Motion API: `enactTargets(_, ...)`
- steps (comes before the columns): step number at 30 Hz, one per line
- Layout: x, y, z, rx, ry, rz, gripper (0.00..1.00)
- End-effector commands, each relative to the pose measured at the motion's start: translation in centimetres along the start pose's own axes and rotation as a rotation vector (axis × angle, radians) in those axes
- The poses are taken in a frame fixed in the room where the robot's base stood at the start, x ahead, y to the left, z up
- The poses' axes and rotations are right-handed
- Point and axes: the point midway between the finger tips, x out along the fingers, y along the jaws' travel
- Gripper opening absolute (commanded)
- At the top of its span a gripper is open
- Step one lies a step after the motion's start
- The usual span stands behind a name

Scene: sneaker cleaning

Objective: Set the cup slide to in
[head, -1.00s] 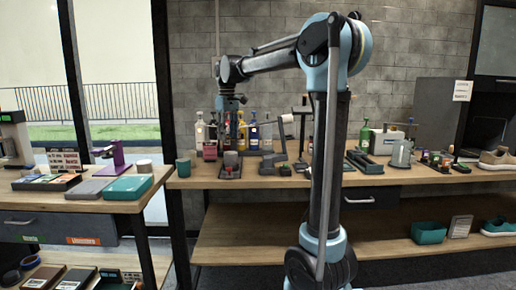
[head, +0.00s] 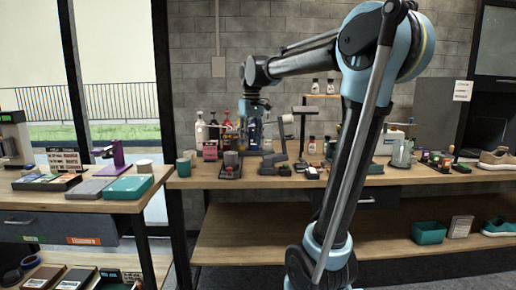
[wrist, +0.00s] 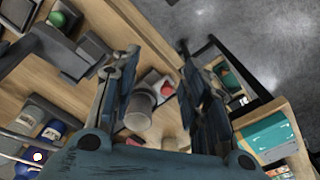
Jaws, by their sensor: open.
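A grey cup (head: 231,158) stands on a small dark base (head: 229,172) near the left end of the workbench; I take this to be the cup slide, but its in or out position is too small to tell. In the wrist view the grey cup (wrist: 141,110) shows between my fingers, below them and apart, with a red part (wrist: 166,88) near it. My gripper (wrist: 157,55) is open and empty, fingers pointing down. In the head view it hangs above the bench, right of the cup, before the bottles, its fingertips hard to make out.
Several bottles (head: 200,131) stand behind the cup. A grey stand-like device (head: 278,158) stands to its right and a teal cup (head: 184,167) to its left. A side table with a teal box (head: 124,188) is at the left. The bench's front strip is largely clear.

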Motion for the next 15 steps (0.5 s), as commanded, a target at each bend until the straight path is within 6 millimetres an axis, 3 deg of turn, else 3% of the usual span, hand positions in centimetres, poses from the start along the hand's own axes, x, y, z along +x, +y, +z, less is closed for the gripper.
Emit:
enactTargets(6,1.2,0.5,2.6,0.042,0.011,0.004,0.42)
enactTargets(15,1.9,0.7,4.0,0.063,0.016,0.006,0.42)
